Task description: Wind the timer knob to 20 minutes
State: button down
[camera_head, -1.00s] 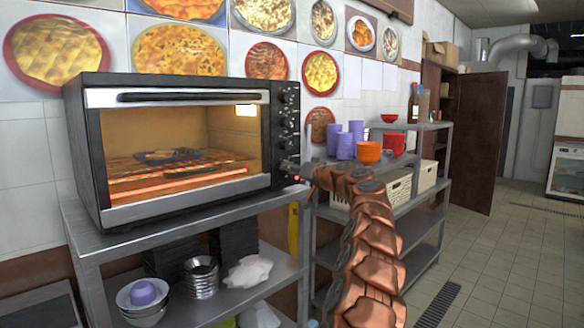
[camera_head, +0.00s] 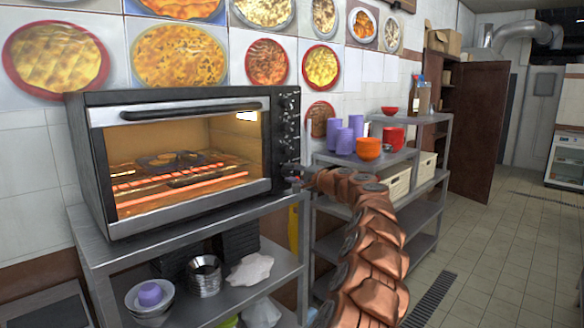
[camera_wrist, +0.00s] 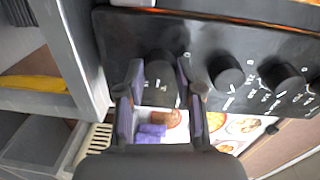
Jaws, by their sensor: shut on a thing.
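The black oven (camera_head: 185,103) stands on a steel shelf, with a column of round knobs on the panel at its right side. My gripper (camera_head: 293,182) is at the bottom of this panel, at the lowest knob. In the wrist view, the two fingers of my gripper (camera_wrist: 160,100) are on either side of a dark round knob (camera_wrist: 160,68), shut on it. The knob's pointer and the scale around it are largely hidden or too small to read. Two other knobs (camera_wrist: 226,72) (camera_wrist: 287,79) show to the right, clear of the fingers.
The steel shelf (camera_head: 190,220) under the oven holds bowls and dark stacks. A second shelf (camera_head: 395,152) to the right carries purple cups (camera_head: 345,142) and orange bowls (camera_head: 368,148). The tiled floor at the right is open.

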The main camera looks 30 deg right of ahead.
jog(key=m+p, duration=0.3)
jog(key=shift+r+m, duration=0.2)
jog(key=shift+m, duration=0.1)
jog(key=m+p, duration=0.2)
jog(key=m, duration=0.1)
jog(key=shift+y+p, duration=0.3)
jog(key=shift+p, duration=0.05)
jog(key=m+p, duration=0.2)
jog(key=m, duration=0.1)
jog(key=shift+d+m, duration=0.1)
jog(key=shift+m, duration=0.2)
jog(key=shift+f+m+p, duration=0.1)
jog(key=shift+m+p, duration=0.75)
jog(key=shift+m, duration=0.35)
jog(key=c, duration=0.8)
grip_release()
jog(key=shift+o, duration=0.2)
